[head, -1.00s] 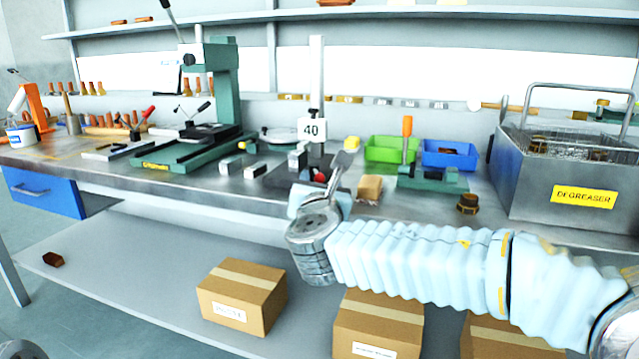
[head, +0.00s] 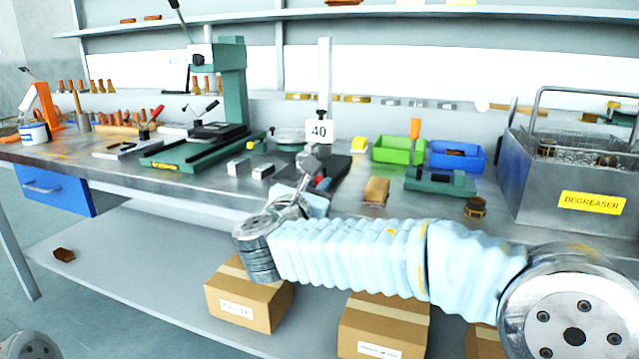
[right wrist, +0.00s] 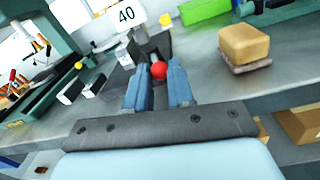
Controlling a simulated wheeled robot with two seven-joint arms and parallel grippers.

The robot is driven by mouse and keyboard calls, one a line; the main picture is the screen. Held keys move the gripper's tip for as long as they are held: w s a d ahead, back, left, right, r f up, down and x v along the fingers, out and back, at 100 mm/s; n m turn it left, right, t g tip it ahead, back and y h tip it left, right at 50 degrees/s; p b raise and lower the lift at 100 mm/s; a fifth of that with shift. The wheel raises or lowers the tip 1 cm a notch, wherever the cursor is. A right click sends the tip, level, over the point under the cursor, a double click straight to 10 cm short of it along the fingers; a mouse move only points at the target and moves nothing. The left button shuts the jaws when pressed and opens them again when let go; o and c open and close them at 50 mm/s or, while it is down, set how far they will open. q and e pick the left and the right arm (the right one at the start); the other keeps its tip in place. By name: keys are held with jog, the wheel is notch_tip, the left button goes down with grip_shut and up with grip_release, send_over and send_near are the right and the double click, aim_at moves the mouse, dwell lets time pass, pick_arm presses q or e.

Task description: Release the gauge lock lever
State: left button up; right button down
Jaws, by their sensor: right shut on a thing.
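The height gauge has a pale upright column (head: 325,75) and a white card reading 40 (head: 320,130). The card also shows in the right wrist view (right wrist: 126,15). A red ball knob (right wrist: 159,70), apparently the end of the gauge lock lever, sits between the two blue fingers of my right gripper (right wrist: 158,84). The fingers are shut on it. The knob shows as a small red spot in the head view (head: 322,183), partly hidden by my right gripper (head: 316,184). The lever's shaft and angle are hard to make out. My left gripper is not in view.
A tan block (head: 376,191) lies right of the gauge, with green (head: 398,150) and blue (head: 452,156) bins behind. The degreaser tank (head: 545,185) stands at the right. A green press (head: 232,85) and small metal blocks (head: 238,167) are to the left.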

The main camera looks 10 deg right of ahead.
jog(key=c, duration=1)
grip_release()
jog(key=shift+s+a, duration=0.1)
jog(key=shift+a, duration=0.05)
jog(key=b+v, duration=0.1)
jog(key=v, duration=1.2)
jog(key=shift+s+a+b, duration=0.15)
jog(key=shift+s+b, duration=0.1)
jog(key=shift+b, duration=0.1)
jog(key=shift+f, duration=0.1)
